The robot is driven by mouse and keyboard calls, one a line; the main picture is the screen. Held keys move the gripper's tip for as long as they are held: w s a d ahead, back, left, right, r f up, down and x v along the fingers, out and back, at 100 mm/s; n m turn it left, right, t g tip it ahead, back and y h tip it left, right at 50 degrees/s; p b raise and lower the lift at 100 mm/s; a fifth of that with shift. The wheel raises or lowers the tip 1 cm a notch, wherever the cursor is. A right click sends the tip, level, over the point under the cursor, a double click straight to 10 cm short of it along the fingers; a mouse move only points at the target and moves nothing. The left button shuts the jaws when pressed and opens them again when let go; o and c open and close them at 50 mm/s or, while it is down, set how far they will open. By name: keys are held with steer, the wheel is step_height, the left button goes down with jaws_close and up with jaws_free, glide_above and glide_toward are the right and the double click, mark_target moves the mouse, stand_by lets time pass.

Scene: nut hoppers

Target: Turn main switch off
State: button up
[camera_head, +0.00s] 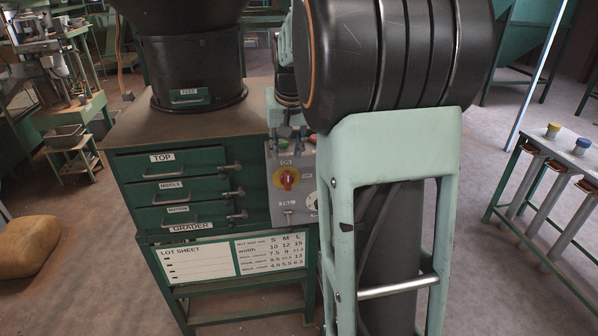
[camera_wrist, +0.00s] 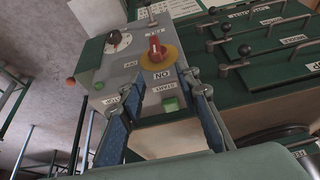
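The main switch is a red knob on a yellow disc (camera_head: 287,179), on the front of a grey control box (camera_head: 292,205) at the grader's right side. An ON label sits above it. The knob also shows in the wrist view (camera_wrist: 156,49), where the picture is turned over and ON reads below it. Its handle lies roughly along the line of the labels; which setting it is at is hard to tell. My gripper (camera_wrist: 163,95) is open and empty, its blue-padded fingers spread near the START end of the box, apart from the knob. In the head view, my gripper (camera_head: 289,129) is just above the panel.
A green START button (camera_wrist: 170,104) sits between my fingers in the picture. A dark knob on a white dial (camera_wrist: 116,40) is beside the switch. Drawer handles (camera_head: 232,168) stick out left of the box.

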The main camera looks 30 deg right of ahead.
mark_target(288, 173)
steer(key=x, duration=0.5)
steer(key=p+x, duration=0.1)
steer(key=x, duration=0.5)
steer(key=shift+s+d, duration=0.2)
steer(key=shift+d, duration=0.05)
jaws_close()
